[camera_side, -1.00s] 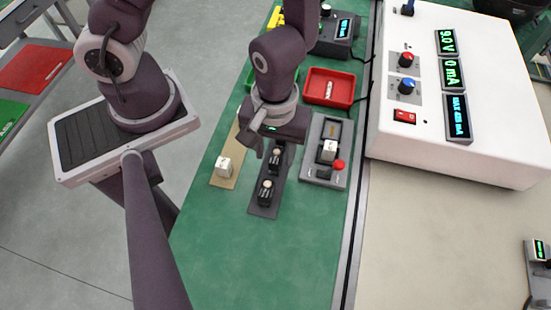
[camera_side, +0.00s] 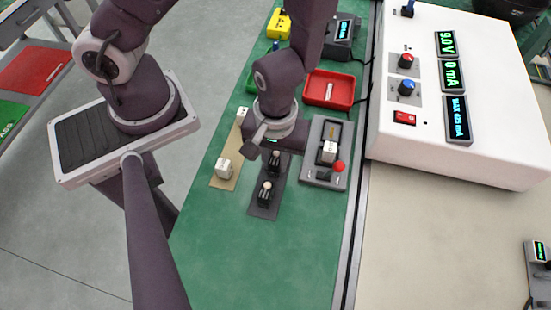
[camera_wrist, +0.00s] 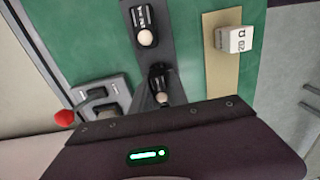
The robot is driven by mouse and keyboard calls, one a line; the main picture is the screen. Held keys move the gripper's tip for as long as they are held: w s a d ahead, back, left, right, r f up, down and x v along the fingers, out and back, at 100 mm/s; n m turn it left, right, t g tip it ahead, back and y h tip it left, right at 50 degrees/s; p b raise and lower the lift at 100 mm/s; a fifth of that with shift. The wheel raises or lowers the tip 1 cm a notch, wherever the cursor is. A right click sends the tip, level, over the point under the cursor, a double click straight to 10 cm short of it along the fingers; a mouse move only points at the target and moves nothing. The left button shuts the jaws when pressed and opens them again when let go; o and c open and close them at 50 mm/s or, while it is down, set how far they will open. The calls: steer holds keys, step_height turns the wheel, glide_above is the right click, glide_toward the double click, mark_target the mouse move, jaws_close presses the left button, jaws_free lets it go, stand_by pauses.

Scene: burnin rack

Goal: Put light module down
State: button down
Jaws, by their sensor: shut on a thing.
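Two black light modules with pale round bulbs show on the dark grey strip. The nearer one (camera_side: 265,192) stands free on the strip (camera_side: 262,211), and it also shows with its label in the wrist view (camera_wrist: 145,25). The other module (camera_side: 275,161) is right under my gripper (camera_side: 271,151) at the strip's far part. In the wrist view this module (camera_wrist: 159,83) juts out from behind my gripper's body. My gripper is shut on this module. The fingertips are mostly hidden, and I cannot tell whether the module touches the strip.
A tan strip (camera_side: 224,182) with white blocks lies left of the dark strip. A grey test fixture (camera_side: 318,178) with a white block and a red knob stands to the right. A red tray (camera_side: 345,89) is behind it. The green mat in front is clear.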

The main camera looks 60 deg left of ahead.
steer(key=r, duration=0.9)
steer(key=shift+w+r, duration=0.15)
steer(key=shift+w, duration=0.1)
step_height(320, 180, up, 2)
glide_above(332, 132)
steer(key=s, duration=0.2)
steer(key=w, duration=0.2)
step_height(332, 132, down, 10)
steer(key=shift+r, duration=0.15)
steer(key=c, duration=1.3)
jaws_free()
